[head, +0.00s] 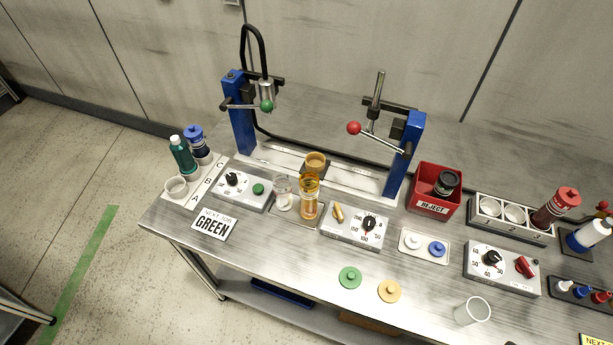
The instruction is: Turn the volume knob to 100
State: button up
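Three grey control boxes with black dial knobs stand on the metal bench, and no label that I can read says volume. The middle box (340,229) has a black knob (369,223) with a printed scale around it, including what looks like 100 below the knob and 150 at its left. An orange lever (338,212) sits beside that knob. The left box (258,199) has a black knob (232,179) and a green button (258,188). The right box (505,281) has a black knob (491,258) and a red switch (524,266). The pointer settings are too small to read surely. My gripper is not in view.
Blue posts with a green-ended lever (266,105) and a red-ended lever (353,128) rise behind the boxes. An amber bottle (309,201) and a clear jar (282,194) stand left of the middle box. A white tray (425,254) lies right of it. Green and yellow caps lie in front.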

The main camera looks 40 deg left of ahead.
aim_at(231, 178)
jog(key=u, duration=2.4)
